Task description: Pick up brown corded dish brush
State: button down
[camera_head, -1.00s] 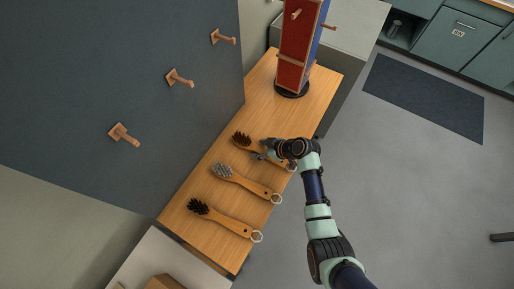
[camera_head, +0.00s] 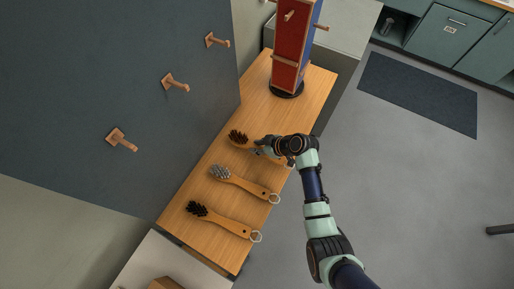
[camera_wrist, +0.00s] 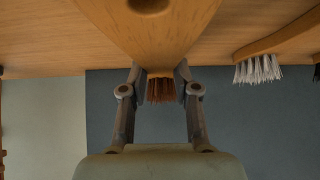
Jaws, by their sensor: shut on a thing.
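The brown-bristled dish brush (camera_head: 238,136) is the farthest of three wooden brushes in the head view, with its bristle end pointing left. In the wrist view the wooden handle (camera_wrist: 150,30) runs toward the camera at the top, and the brown bristles (camera_wrist: 161,90) show between the fingers. My gripper (camera_wrist: 160,74) is shut on the brush from both sides. Whether the brush touches the table cannot be told.
A white-bristled brush (camera_head: 228,177) and a black-bristled brush (camera_head: 217,216) lie nearer on the wooden table (camera_head: 185,190). A red and blue stand (camera_head: 291,50) with pegs is at the far end. A dark panel (camera_head: 70,100) with wooden pegs rises along the left.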

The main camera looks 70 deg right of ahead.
notch_tip(320, 180, up, 18)
jog(key=p, duration=0.3)
jog(key=shift+f, duration=0.25)
jog(key=shift+a, duration=0.1)
